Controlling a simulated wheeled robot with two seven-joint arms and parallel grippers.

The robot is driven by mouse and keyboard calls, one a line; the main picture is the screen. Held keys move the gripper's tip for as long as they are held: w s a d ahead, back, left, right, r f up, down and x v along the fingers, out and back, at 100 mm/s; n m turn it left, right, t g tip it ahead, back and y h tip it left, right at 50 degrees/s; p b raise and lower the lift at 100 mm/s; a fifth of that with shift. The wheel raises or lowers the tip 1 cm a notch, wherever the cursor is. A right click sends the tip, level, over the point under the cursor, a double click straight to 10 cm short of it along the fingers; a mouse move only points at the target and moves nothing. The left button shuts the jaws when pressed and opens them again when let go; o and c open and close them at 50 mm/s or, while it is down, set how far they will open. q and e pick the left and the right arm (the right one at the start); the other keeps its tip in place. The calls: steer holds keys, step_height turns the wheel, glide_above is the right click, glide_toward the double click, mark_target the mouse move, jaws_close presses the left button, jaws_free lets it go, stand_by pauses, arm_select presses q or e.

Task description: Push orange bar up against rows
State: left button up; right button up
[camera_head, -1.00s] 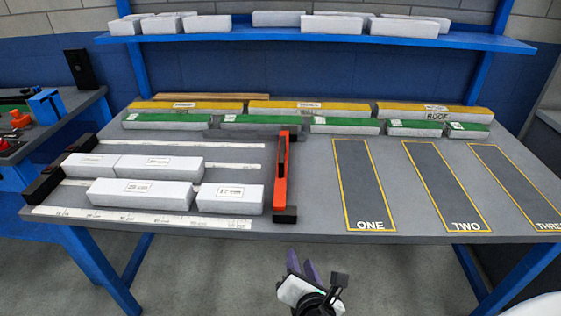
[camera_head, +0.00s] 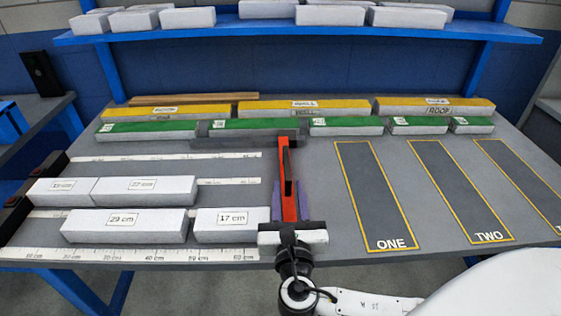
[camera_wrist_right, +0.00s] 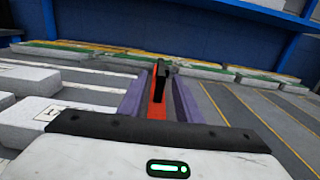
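The orange bar (camera_head: 286,160) lies front to back on the table, right of the rows. My right gripper (camera_head: 290,184) is over its front part, one purple finger on each side. The right wrist view shows the fingers apart with the orange bar (camera_wrist_right: 157,108) between them, with gaps visible. The front row holds the 29 cm block (camera_head: 125,226) and the 17 cm block (camera_head: 233,226), whose right end is close to the gripper. The row behind holds two white blocks (camera_head: 147,190), ending well left of the bar. The bar's front end is hidden by my gripper. My left gripper is not in view.
Measuring strips (camera_head: 165,156) run beside the rows, with dark stops (camera_head: 30,212) at their left ends. Green-topped (camera_head: 255,125) and yellow-topped blocks (camera_head: 305,106) line the back. Yellow-outlined lanes (camera_head: 375,200) lie empty on the right. A blue shelf (camera_head: 290,30) hangs above.

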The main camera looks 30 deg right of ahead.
mark_target(287, 167)
steer(key=x, duration=0.8)
steer(key=shift+w+d, duration=0.1)
steer(key=shift+d, duration=0.05)
jaws_close()
